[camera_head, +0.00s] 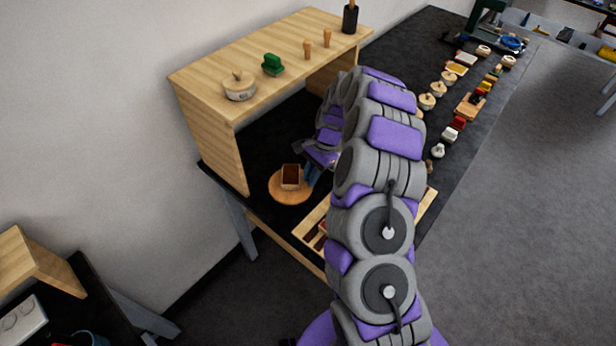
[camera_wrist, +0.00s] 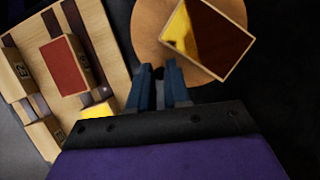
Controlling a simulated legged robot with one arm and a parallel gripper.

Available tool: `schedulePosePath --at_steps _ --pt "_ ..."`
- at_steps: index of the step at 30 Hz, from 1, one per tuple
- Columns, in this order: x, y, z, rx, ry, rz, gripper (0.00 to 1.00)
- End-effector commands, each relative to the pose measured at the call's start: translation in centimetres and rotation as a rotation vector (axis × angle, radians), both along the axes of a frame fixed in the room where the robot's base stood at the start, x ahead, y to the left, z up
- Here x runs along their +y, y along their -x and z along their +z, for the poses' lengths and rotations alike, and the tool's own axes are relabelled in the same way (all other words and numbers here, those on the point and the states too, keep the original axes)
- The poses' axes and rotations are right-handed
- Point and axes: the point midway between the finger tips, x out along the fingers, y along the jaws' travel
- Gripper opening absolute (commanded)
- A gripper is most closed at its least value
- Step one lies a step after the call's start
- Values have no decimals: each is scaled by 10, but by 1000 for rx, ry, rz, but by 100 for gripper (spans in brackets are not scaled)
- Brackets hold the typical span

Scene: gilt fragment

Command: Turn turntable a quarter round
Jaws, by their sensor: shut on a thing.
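The turntable is a round wooden disc (camera_head: 289,197) on the black bench, under the wooden shelf. It fills the top of the wrist view (camera_wrist: 150,42), partly cut off. A square wooden box (camera_head: 291,177) with a dark brown inside sits on it. In the wrist view the box (camera_wrist: 208,38) lies askew, with a bright gold patch at its left. My gripper (camera_wrist: 160,76) is at the disc's near rim, its blue fingers closed around a small dark knob (camera_wrist: 158,72) there. In the head view my gripper (camera_head: 312,172) is just right of the box, partly hidden by my arm.
A wooden tray (camera_wrist: 97,30) with slots and several blocks lies close left of my gripper in the wrist view. The wooden shelf (camera_head: 205,95) stands over the turntable's back side. Several small objects line the bench farther right.

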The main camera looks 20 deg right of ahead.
Motion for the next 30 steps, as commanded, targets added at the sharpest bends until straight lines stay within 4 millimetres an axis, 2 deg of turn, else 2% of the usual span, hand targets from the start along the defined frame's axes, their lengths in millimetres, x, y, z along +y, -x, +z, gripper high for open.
schedulePosePath --at_steps 1,18,30 --pt "-5 -1 -2 1 9 23 0" --pt "-8 -21 0 -2 10 292 0" --pt "-7 -28 0 -3 8 400 0"
